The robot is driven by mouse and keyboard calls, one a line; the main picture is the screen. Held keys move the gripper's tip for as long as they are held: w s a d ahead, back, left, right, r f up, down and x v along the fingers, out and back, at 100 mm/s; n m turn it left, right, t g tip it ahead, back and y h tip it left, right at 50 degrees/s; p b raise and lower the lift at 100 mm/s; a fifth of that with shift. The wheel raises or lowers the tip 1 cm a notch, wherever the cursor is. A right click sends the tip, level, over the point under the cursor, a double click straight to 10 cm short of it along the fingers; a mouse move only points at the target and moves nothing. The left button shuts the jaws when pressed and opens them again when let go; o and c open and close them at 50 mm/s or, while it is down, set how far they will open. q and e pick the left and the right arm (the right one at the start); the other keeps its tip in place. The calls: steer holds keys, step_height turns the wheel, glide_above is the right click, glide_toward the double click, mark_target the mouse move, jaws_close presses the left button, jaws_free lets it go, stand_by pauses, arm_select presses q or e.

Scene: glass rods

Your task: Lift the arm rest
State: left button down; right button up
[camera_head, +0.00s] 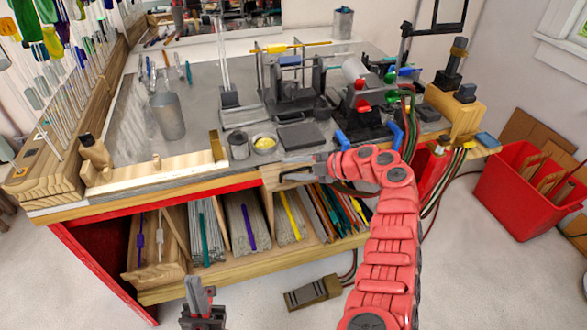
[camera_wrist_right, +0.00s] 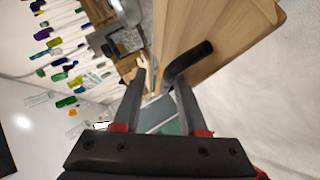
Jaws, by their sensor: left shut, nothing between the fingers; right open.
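In the head view a light wooden piece (camera_head: 274,172) sits at the bench's front edge; I cannot tell for sure whether it is the arm rest. My right gripper (camera_head: 284,179) is at this piece, its arm coming from the lower right. In the right wrist view the fingers of my right gripper (camera_wrist_right: 162,78) are apart. A dark bent bar (camera_wrist_right: 190,62) by a wooden board (camera_wrist_right: 225,45) reaches to the fingertips; I cannot tell whether it touches them. My left gripper (camera_head: 203,305) is shut and empty, low in front of the bench.
The grey bench top (camera_head: 205,85) holds a metal cup (camera_head: 168,115), a burner with red and green knobs (camera_head: 362,105) and small tools. Shelves below hold glass rods (camera_head: 247,225). A foot pedal (camera_head: 313,293) lies on the floor. A red bin (camera_head: 520,195) stands at right.

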steer(key=shift+d, duration=0.1)
steer(key=shift+s+d, duration=0.15)
steer(key=shift+d, duration=0.15)
steer(key=b+v, duration=0.4)
steer(key=v, duration=1.2)
steer(key=shift+s+d+r+b, duration=0.15)
steer(key=shift+s+r+b, duration=0.05)
steer(key=shift+r+b, duration=0.1)
